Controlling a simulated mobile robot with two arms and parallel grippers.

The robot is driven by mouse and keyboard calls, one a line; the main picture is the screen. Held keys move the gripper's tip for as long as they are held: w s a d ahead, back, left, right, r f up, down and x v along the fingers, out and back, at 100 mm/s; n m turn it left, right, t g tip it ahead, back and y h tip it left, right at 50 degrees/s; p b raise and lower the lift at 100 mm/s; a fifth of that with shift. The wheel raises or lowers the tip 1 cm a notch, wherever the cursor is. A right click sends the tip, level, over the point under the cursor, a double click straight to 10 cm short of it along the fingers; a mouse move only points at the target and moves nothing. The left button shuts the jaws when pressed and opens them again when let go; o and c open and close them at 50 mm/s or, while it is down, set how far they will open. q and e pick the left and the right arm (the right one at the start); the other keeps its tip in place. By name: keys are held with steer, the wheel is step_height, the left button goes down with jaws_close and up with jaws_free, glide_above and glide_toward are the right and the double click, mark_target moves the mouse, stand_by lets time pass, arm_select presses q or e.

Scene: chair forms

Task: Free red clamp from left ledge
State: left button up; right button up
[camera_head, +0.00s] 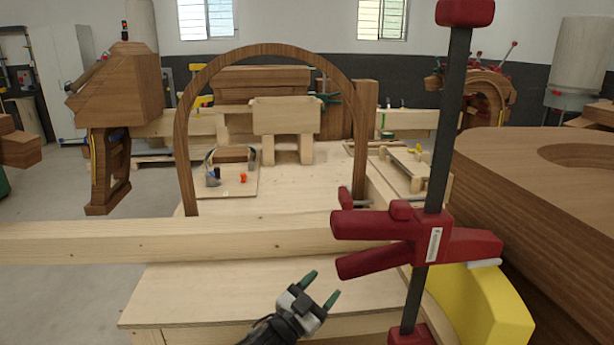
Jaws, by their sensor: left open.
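A large red clamp (380,228) with a dark upright bar stands in the right half of the head view. Its red jaws overlap the right end of a pale wooden ledge (150,243) that comes in from the left. I cannot tell from this view whether the jaws grip the ledge. My left gripper (320,289), with green fingertips, is below the ledge and left of the clamp bar. My right gripper is not in view.
A dark wooden arch (187,135) stands on the pale workbench (290,205) behind the ledge. A yellow block (485,305) and a big brown wooden form (540,190) crowd the right side. A pale board (190,295) lies below the ledge. Open floor (60,295) shows at left.

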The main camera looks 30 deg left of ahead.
arm_select(q)
step_height(320, 180, up, 15)
steer(key=d+m+g+h, duration=0.2)
steer(key=m+h, duration=0.8)
steer(key=h, duration=0.2)
steer(key=m+g+h+p, duration=0.1)
steer(key=m+g+h, duration=0.5)
steer(key=m+g, duration=1.15)
glide_toward(377, 211)
steer(key=w+r, duration=0.2)
steer(key=w, duration=0.5)
steer(key=s+r+m+g+y, duration=0.2)
steer(key=s+m+g+y, duration=0.2)
steer(key=y, duration=0.1)
steer(key=d+p, duration=0.1)
steer(key=d, duration=0.2)
steer(key=s+d, duration=0.1)
steer(key=d, duration=0.2)
steer(key=s+d+p, duration=0.1)
steer(key=d, duration=0.2)
steer(key=shift+s+p, duration=0.1)
steer(key=shift+p, duration=0.2)
steer(key=shift+d+f, duration=0.1)
steer(key=shift+d, duration=0.3)
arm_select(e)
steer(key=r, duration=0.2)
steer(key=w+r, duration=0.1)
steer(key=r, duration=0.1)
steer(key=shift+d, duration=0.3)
